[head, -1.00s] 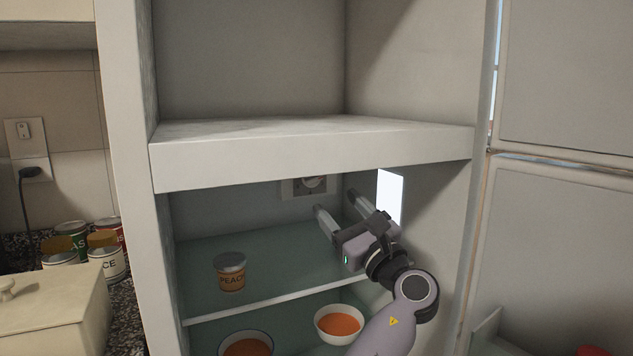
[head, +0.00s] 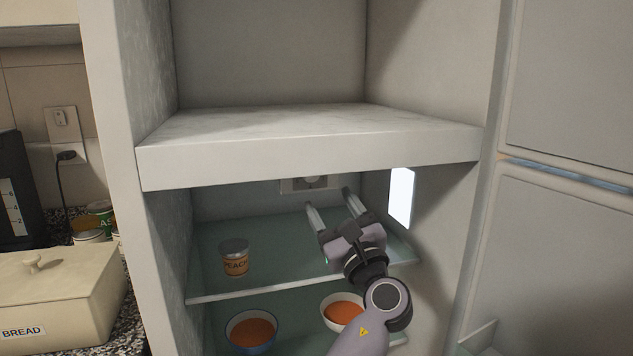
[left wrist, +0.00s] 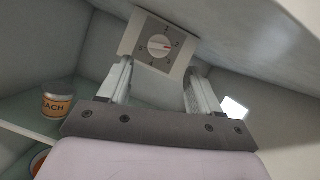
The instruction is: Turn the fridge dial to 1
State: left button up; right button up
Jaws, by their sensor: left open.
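The fridge dial (head: 312,182) is a round white knob on a grey square plate at the back wall of the fridge, just under the freezer floor. It shows better in the left wrist view (left wrist: 158,45), with numbers around it and a small red mark on the knob's right side, near the upper numbers. My left gripper (head: 328,200) is inside the fridge, open and empty, its fingers pointing at the back wall. In the left wrist view the dial lies beyond and between the fingertips, apart from them. My right gripper is not in view.
A peach can (head: 235,258) stands on the glass shelf (head: 280,280) left of my arm. Two bowls of orange food, one blue-rimmed (head: 250,332) and one white (head: 341,312), sit below. The freezer floor (head: 310,150) is close above. A lit panel (head: 401,196) is on the right wall.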

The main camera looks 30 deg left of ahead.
aim_at(314, 178)
pick_arm(q)
jog(key=p+x, duration=0.1)
jog(key=x, duration=0.5)
jog(key=shift+w+a, duration=0.15)
jog(key=shift+a, duration=0.1)
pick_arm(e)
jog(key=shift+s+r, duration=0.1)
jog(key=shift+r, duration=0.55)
